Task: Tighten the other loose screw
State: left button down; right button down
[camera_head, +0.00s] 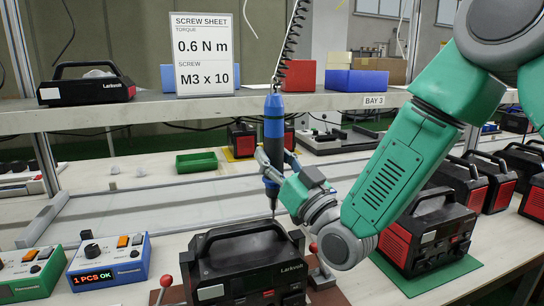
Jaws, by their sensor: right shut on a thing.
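My right gripper (272,172) is shut on the blue and black screwdriver (273,125). The screwdriver hangs upright from a coiled cord, bit pointing down. Its bit ends at the top of the black power station (247,265) marked Larkvolt, close to the handle. I cannot tell whether the bit touches a screw. The screws themselves are too small or hidden to make out. My left gripper is not in view. A sign (203,55) reads 0.6 N m and M3 x 10.
A blue control box (108,262) reads "1 PCS OK" at the left, beside a green box (30,272). Red-knobbed clamps (166,281) flank the power station. Another power station (428,235) stands on a green mat at right. A shelf (130,112) crosses behind the screwdriver.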

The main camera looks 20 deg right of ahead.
aim_at(281, 133)
jog(key=shift+f+b, duration=0.4)
jog(key=shift+f, duration=0.2)
dwell(0.8)
jog(key=shift+b, duration=0.35)
dwell(0.9)
jog(key=shift+f, duration=0.25)
dwell(0.6)
jog(key=shift+r+p, duration=2.4)
jog(key=shift+r, duration=1.5)
